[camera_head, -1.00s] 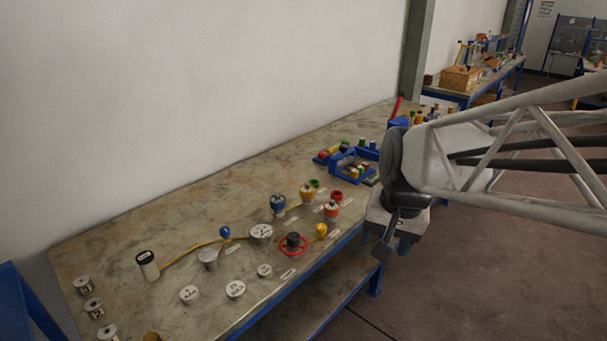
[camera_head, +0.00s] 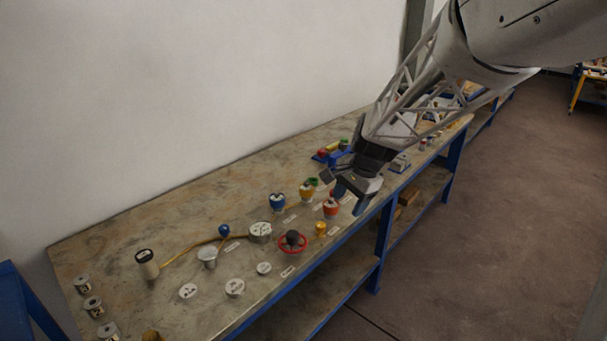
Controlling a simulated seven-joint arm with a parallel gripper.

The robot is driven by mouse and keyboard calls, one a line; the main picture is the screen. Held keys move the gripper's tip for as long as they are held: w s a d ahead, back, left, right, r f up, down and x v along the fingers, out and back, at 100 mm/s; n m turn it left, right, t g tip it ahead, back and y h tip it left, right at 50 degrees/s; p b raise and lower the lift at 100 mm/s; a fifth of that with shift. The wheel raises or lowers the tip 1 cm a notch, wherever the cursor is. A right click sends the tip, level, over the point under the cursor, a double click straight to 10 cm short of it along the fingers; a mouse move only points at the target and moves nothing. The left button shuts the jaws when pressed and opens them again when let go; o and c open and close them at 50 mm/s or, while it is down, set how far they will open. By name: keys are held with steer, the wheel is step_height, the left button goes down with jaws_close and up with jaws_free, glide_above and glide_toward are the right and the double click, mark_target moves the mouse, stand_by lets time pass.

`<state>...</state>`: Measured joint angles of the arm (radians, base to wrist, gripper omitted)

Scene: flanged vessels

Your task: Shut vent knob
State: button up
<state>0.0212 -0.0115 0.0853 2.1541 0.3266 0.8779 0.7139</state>
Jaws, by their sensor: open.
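My gripper (camera_head: 350,197) is open and empty, hanging over the bench's front right part, fingers pointing down. Near and left of its fingers stand an orange-red vessel (camera_head: 331,208) and a yellow vessel (camera_head: 306,193) with white tops. A green knob (camera_head: 312,181) shows behind the yellow vessel. A yellow knob (camera_head: 320,228) stands close to the front edge, and a blue ball knob (camera_head: 224,230) stands further left by a yellow hose. The labels are too small to read, so I cannot tell which is the vent knob. A red knob seen earlier is hidden behind my gripper.
Several grey lidded cans and a white cylinder (camera_head: 147,264) stand to the left. A blue rack (camera_head: 342,158) lies behind my gripper. The back left of the bench is clear.

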steer(key=w+f+m, duration=0.3)
steer(key=w+f, duration=0.3)
steer(key=w, duration=0.2)
steer(key=m+y, duration=0.2)
steer(key=m, duration=0.2)
glide_toward(321, 224)
steer(key=f, duration=0.2)
steer(key=shift+w+a+r+g, duration=0.15)
steer(key=shift+w+a+g, duration=0.1)
steer(key=shift+a+g, duration=0.2)
steer(key=shift+a, duration=0.1)
steer(key=shift+x, duration=3.9)
steer(key=shift+d, duration=0.2)
steer(key=c, duration=0.9)
